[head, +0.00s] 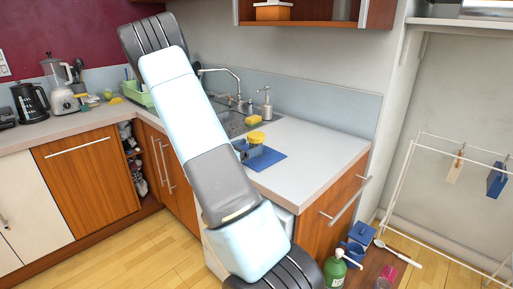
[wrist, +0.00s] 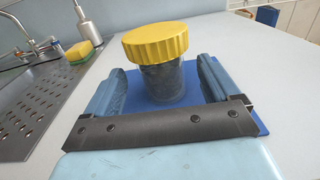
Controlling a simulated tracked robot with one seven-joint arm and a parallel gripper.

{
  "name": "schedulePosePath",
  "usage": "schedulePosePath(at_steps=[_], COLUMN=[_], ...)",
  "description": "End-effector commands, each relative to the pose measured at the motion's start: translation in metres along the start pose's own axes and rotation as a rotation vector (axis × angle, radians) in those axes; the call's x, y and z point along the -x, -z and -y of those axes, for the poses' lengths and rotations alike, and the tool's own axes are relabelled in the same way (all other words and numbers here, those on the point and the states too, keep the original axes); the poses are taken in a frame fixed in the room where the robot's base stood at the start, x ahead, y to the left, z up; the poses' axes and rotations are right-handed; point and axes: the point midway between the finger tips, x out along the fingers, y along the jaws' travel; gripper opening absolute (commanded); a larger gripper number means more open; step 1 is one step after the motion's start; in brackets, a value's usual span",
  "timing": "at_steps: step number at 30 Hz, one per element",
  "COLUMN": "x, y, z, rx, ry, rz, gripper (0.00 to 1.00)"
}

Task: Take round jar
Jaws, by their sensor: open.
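The round jar (wrist: 160,80) has a wide yellow ribbed lid and a clear body with dark contents. It stands upright on a blue mat (wrist: 256,108) on the counter. My gripper (wrist: 160,88) is open in the wrist view, with one blue finger on each side of the jar and visible gaps. In the head view the yellow lid (head: 256,137) shows above my gripper (head: 248,150), which hides most of the jar body. The blue mat (head: 268,159) also shows there.
The sink drainer (wrist: 38,108) lies left of the mat, with a yellow sponge (wrist: 79,51) and a soap dispenser (wrist: 86,22) behind it. The countertop (head: 315,150) is clear to the right. A drying rack (head: 405,170) stands on the floor at the right.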

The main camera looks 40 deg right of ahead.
Motion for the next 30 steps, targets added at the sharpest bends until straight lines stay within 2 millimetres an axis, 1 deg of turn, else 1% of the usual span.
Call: schedulePosePath(at_steps=[1,8,11,15,19,26,30], x=[-0.004,-0.013,-0.024,-0.043,-0.057,-0.06,-0.059], y=[0.0,0.0,0.0,0.0,0.0,0.0,0.0], z=[0.0,0.0,0.0,0.0,0.0,-0.001,-0.001], rx=[0.0,0.0,0.0,0.0,0.0,0.0,0.0], ry=[0.001,0.001,0.002,0.002,0.002,0.0,0.0], rz=[0.0,0.0,0.001,0.0,0.0,0.0,0.0], gripper=[0.89,0.89,0.89,0.89,0.89,0.89,0.77])
